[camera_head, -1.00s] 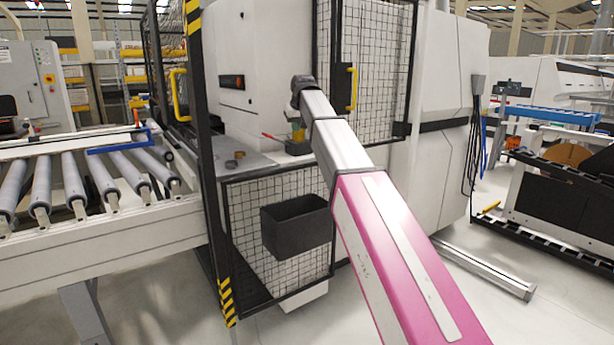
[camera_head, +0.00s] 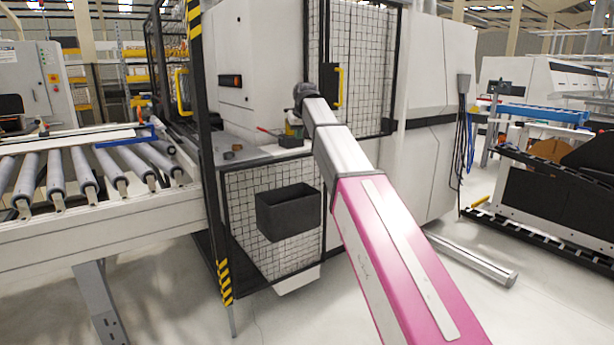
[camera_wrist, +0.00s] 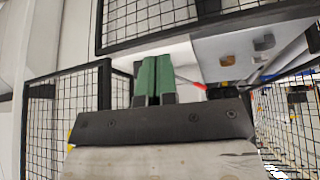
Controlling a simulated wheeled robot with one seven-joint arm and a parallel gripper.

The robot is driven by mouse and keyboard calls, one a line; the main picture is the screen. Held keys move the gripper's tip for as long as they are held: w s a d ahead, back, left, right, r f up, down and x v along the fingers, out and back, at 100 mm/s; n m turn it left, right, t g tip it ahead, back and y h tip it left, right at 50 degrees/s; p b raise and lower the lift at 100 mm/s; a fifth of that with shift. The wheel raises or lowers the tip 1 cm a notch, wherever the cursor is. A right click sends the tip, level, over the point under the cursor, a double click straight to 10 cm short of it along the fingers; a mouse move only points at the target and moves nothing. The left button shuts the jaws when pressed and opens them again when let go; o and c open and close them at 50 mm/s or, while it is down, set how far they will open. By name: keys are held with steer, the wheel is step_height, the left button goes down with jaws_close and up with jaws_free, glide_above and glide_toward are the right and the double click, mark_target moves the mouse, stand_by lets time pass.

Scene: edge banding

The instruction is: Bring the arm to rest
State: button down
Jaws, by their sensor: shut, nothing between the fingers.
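My arm reaches forward from the lower right of the head view, bent at a dark wrist near the machine opening. My gripper shows in the wrist view (camera_wrist: 154,82), with its two green fingers side by side and touching. Nothing is held between them. In the head view the gripper is mostly hidden behind the wrist, so its distance from the machine is hard to tell.
A mesh-fenced machine (camera_head: 260,60) stands ahead, with a grey worktop (camera_head: 240,152) bearing small brown pieces. A black bin (camera_head: 288,213) hangs on the lower fence. A roller conveyor (camera_head: 90,190) is at left. Floor at lower centre is clear.

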steer(key=s+d+f+m+g, duration=0.1)
steer(key=s+d+f, duration=0.3)
steer(key=f, duration=0.6)
steer(key=s+d+f+g+h, duration=0.1)
steer(key=s+d+f, duration=0.3)
steer(key=f, duration=0.6)
steer(key=s+d+f+m, duration=0.1)
steer(key=s+d+f, duration=0.3)
steer(key=f, duration=0.6)
steer(key=s+d+f+m+g, duration=0.1)
steer(key=s+d+f, duration=0.4)
steer(key=s+f, duration=0.4)
steer(key=s+d+f+m+g, duration=0.1)
steer(key=s+d+f, duration=0.4)
steer(key=s+f, duration=0.5)
steer(key=s+g, duration=0.1)
steer(key=s, duration=0.2)
steer(key=shift+f+h, duration=0.2)
steer(key=shift+h, duration=0.2)
